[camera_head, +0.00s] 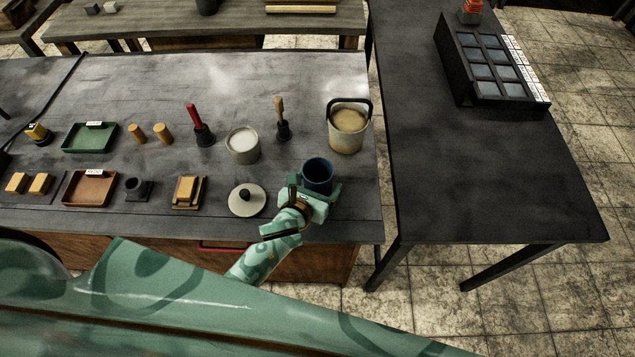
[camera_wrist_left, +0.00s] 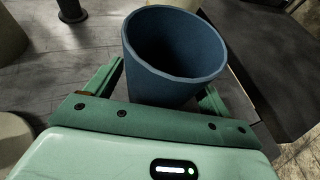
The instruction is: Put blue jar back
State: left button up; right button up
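The blue jar (camera_head: 318,172) is upright, open at the top, near the front right corner of the grey workbench. My left gripper (camera_head: 313,187) has its fingers on either side of the jar, and they appear to press against its walls. In the left wrist view the jar (camera_wrist_left: 172,85) fills the space between the fingers of the left gripper (camera_wrist_left: 165,88). Its base is hidden, so I cannot tell whether it touches the bench. My right gripper is not in view.
A round lid with a black knob (camera_head: 247,201) lies left of the jar. A handled bucket (camera_head: 347,128), a grey pot (camera_head: 242,146) and a wooden-handled brush (camera_head: 281,122) stand behind. A dark table (camera_head: 480,190) at right is clear in front of its compartment box (camera_head: 488,70).

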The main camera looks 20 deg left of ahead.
pick_arm(q)
jog(key=shift+r, duration=0.1)
jog(key=shift+s+r, duration=0.1)
jog(key=shift+r, duration=0.1)
jog(key=p+v, duration=0.2)
jog(key=v, duration=0.9)
jog(key=shift+s+r+p, duration=0.15)
jog(key=shift+s+p, duration=0.15)
jog(key=shift+s, duration=0.05)
jog(key=shift+a, duration=0.15)
